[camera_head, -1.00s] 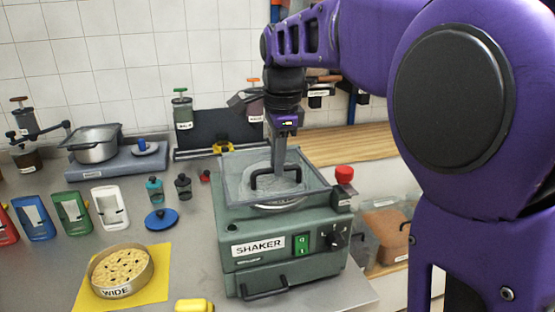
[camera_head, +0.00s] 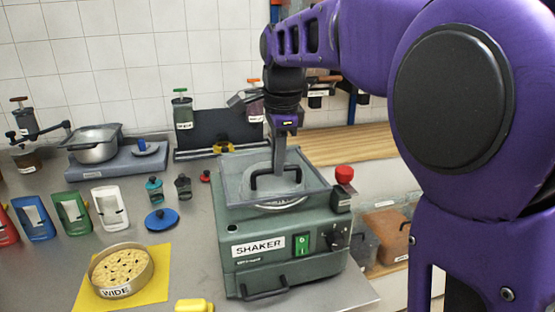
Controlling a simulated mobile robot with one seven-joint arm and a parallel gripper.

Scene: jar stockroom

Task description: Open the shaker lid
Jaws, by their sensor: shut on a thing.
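The shaker (camera_head: 290,249) is a green-grey machine on the steel counter, with a "SHAKER" label, a green switch and a dark knob on its front. Its clear lid (camera_head: 235,183) lies down over the top, and a round metal sieve rim (camera_head: 283,204) shows beneath it. The lid has a black handle (camera_head: 262,182). My gripper (camera_head: 279,172) points down from my purple arm and is shut on the handle. The exact grip on the handle is partly hidden by the fingers.
A red knob (camera_head: 344,174) stands at the shaker's right rear. A sieve marked "WIDE" (camera_head: 117,291) sits on a yellow mat (camera_head: 156,284) at left. A blue disc (camera_head: 162,219) and small bottles (camera_head: 183,187) stand left of the shaker. Bins (camera_head: 386,228) are at right.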

